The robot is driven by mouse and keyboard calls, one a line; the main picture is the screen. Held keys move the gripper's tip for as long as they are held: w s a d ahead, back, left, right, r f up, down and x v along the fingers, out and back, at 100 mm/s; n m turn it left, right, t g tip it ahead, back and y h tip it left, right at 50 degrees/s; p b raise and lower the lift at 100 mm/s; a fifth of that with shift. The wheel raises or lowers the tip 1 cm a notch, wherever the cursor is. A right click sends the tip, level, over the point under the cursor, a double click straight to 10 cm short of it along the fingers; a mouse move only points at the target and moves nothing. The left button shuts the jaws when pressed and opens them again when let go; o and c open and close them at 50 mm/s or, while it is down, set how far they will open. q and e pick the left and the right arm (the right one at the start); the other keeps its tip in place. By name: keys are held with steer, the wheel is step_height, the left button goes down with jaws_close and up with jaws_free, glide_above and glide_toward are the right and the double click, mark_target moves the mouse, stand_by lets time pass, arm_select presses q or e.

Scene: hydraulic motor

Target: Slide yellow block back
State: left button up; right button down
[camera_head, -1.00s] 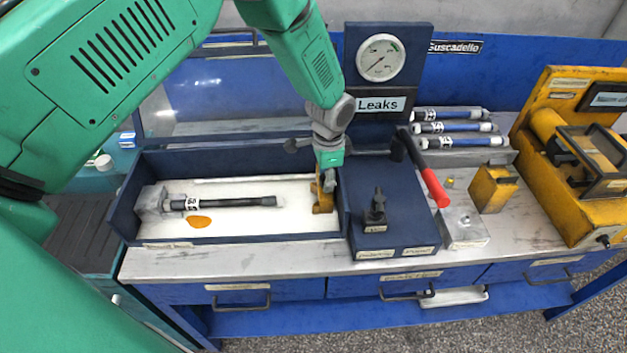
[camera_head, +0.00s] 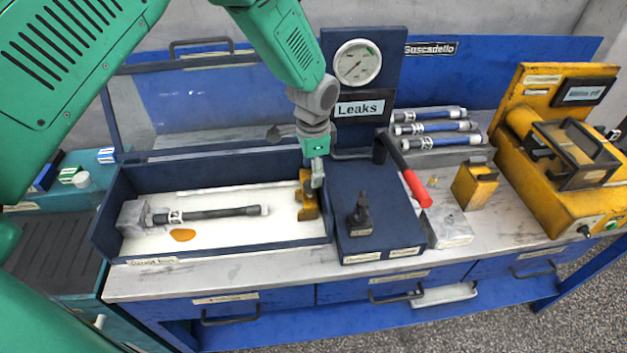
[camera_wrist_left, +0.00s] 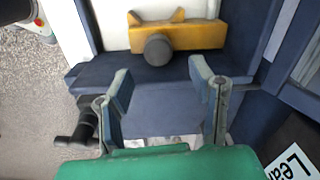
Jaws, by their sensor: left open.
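The yellow block (camera_head: 307,205) stands at the right end of the white-floored tray (camera_head: 225,244), beside its right wall. In the left wrist view the yellow block (camera_wrist_left: 190,37) has two raised points and a dark round knob facing me. The tray also holds a dark hose (camera_head: 215,213) with a grey metal end piece at its left. My left gripper (camera_head: 317,181) is just right of the block, by the tray's right wall. In the left wrist view my left gripper (camera_wrist_left: 162,80) is open, its fingers apart, with nothing between them and the block ahead.
A blue box with a black fitting (camera_head: 361,213) is right of the tray. A red-handled lever (camera_head: 415,187) and a gauge panel marked Leaks (camera_head: 357,63) stand close by. Several hoses (camera_head: 437,127) and a yellow machine (camera_head: 562,165) are further right.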

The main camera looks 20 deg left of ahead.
arm_select(q)
step_height(320, 180, up, 7)
stand_by(0.3)
steer(key=shift+s, duration=0.1)
